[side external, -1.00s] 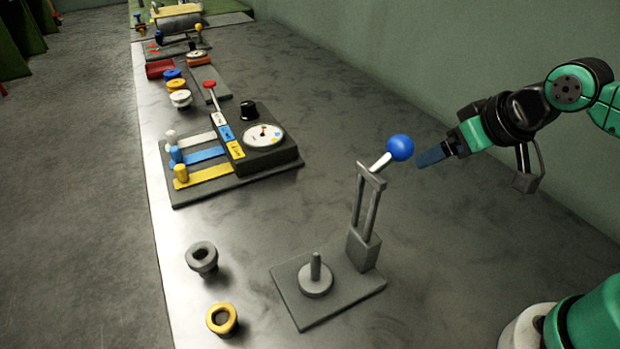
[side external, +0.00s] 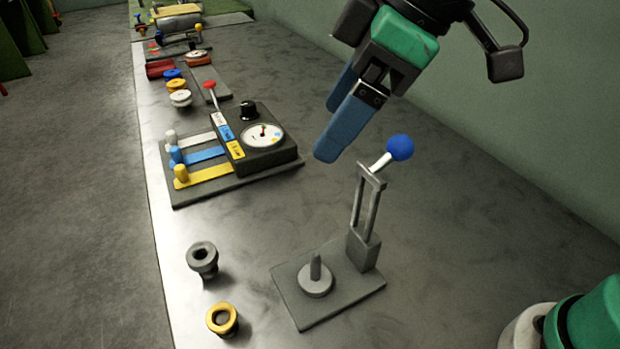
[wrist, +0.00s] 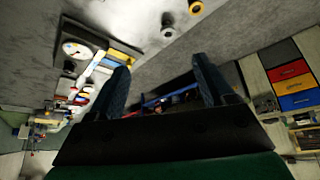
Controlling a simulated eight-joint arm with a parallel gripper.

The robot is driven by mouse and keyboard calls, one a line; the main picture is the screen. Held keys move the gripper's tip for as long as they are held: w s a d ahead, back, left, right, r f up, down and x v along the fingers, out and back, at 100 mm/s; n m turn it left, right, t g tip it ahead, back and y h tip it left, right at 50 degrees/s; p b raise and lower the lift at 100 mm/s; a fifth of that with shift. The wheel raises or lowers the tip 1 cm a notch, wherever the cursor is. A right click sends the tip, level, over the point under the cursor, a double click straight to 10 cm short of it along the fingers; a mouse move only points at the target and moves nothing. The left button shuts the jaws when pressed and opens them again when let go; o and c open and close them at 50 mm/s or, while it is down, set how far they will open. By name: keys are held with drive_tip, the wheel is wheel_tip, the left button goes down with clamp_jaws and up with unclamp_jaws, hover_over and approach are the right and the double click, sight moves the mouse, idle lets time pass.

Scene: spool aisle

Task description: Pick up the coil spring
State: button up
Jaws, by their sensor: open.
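I cannot make out a clear coil spring in either view. A grey spool-like piece (side external: 202,258) and a yellow spool-like piece (side external: 222,319) stand near the bench's left edge. The grey piece (wrist: 168,28) and the yellow piece (wrist: 196,7) also show at the top of the wrist view. My gripper (side external: 331,128) is open and empty, with blue fingers pointing down and left. It is raised above the bench, apart from both pieces. Its fingers (wrist: 163,70) are spread wide in the wrist view.
A lever with a blue ball (side external: 399,148) rises from a grey base (side external: 345,300) with a short peg (side external: 315,276). A dial box (side external: 268,155) with coloured sliders stands farther back. Several coloured spools lie beyond it. Bare bench surrounds the two near pieces.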

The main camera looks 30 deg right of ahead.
drive_tip(key=s+a+n+g, duration=0.4)
drive_tip(key=s+a+n, duration=0.4)
drive_tip(key=a, duration=0.4)
drive_tip(key=shift+m, duration=0.3)
drive_tip(key=shift+s+a+f, duration=0.1)
drive_tip(key=shift+a+f, duration=0.2)
drive_tip(key=shift+f, duration=3.4)
drive_tip(key=shift+s+a+f, duration=0.1)
drive_tip(key=shift+a+f, duration=0.25)
drive_tip(key=shift+f, duration=3.35)
drive_tip(key=shift+s+a+f, duration=0.1)
drive_tip(key=shift+a+f, duration=0.2)
drive_tip(key=shift+f, duration=3.4)
clamp_jaws()
